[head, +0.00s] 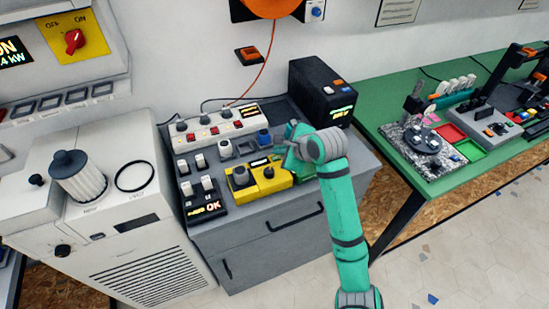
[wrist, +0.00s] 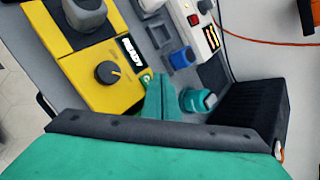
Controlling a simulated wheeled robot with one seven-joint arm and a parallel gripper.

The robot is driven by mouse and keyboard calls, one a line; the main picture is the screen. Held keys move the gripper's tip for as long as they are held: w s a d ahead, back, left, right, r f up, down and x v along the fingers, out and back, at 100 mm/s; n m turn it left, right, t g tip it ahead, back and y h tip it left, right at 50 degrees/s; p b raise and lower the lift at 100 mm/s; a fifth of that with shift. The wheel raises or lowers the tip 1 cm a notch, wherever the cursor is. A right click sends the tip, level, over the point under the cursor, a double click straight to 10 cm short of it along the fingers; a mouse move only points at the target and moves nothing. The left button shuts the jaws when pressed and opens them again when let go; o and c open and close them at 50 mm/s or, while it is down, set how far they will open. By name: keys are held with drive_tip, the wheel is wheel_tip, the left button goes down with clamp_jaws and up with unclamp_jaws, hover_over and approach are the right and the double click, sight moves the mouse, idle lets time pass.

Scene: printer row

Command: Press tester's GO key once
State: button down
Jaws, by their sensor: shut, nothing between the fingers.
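The tester appears to be the yellow box (head: 260,184) on the grey cabinet; it also shows in the wrist view (wrist: 85,80). It has a black knob (wrist: 108,73) and a small lit display (wrist: 132,48). A green key (wrist: 146,78), likely GO, is at its edge near the display, partly hidden by my finger. My gripper (wrist: 160,82) is shut and empty, its tips right beside the green key. I cannot tell whether they touch it. In the head view my gripper (head: 285,150) is over the tester's right end, mostly covered by my wrist.
A blue block (wrist: 182,57) and a teal round piece (wrist: 195,99) are close to my fingers. A white power strip (head: 215,127) lies behind, and a black box (head: 322,90) stands at the back right. A black unit reading OK (head: 203,200) is left of the tester.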

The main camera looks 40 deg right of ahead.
drive_tip(key=shift+a, duration=0.1)
drive_tip(key=shift+w+a+f, duration=0.2)
drive_tip(key=shift+a+f, duration=0.1)
drive_tip(key=shift+f, duration=0.1)
drive_tip(key=shift+w+f, duration=0.15)
drive_tip(key=shift+w, duration=0.05)
idle(0.4)
